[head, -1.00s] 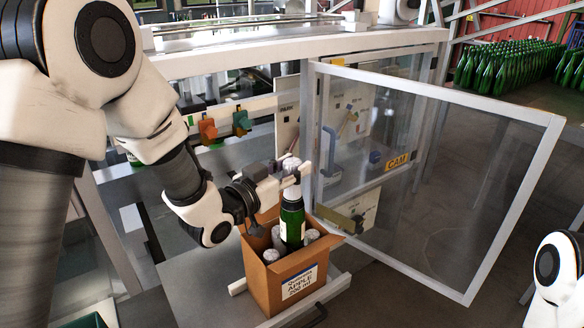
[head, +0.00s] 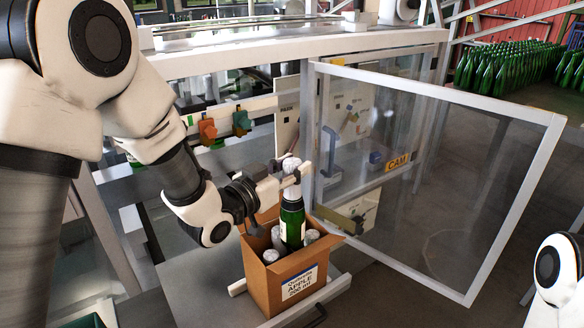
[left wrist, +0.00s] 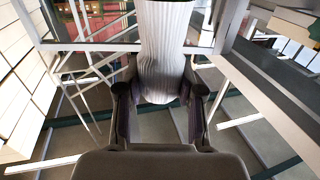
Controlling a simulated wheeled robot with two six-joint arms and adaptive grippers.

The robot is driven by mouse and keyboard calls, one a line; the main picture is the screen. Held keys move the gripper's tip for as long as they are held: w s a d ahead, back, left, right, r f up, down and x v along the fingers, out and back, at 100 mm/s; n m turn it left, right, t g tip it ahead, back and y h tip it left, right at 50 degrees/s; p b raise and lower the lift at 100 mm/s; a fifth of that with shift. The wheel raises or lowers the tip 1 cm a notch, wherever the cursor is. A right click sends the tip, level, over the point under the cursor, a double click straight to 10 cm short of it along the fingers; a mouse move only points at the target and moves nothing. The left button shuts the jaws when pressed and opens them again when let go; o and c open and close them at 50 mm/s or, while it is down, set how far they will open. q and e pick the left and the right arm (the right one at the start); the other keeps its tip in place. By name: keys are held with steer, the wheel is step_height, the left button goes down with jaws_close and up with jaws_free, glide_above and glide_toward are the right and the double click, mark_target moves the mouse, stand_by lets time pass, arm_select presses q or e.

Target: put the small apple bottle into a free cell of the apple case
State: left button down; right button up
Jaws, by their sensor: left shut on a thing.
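The small apple bottle (head: 292,215) is green with a silver-white foil neck. It is upright over the apple case, its lower part inside the case's opening and hidden by the rim and other bottles. The apple case (head: 272,292) is an open brown carton with an "APPLE" label. Several foil-topped bottles (head: 271,256) stand in it. My left gripper (head: 294,170) is shut on the bottle's foil neck, above the case. In the left wrist view the pale ribbed foil (left wrist: 163,60) sits between the fingers. My right gripper is out of view.
The case stands on a grey table (head: 190,285) with a pale rail at its front. A clear framed door (head: 440,170) stands open to the right of the case. A machine with coloured knobs (head: 208,129) is behind. Many green bottles (head: 500,68) stand at the far right.

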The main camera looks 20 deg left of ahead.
mark_target(284, 216)
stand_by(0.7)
arm_select(q)
steer(key=shift+f+b, duration=4.95)
steer(key=shift+f, duration=0.45)
steer(key=c, duration=0.7)
jaws_free()
steer(key=shift+o, duration=0.2)
steer(key=shift+s, duration=0.1)
steer(key=v, duration=0.7)
steer(key=shift+s+a, duration=0.25)
steer(key=shift+s, duration=0.05)
steer(key=shift+w+d, duration=0.15)
steer(key=shift+d, duration=0.05)
steer(key=shift+a, duration=0.1)
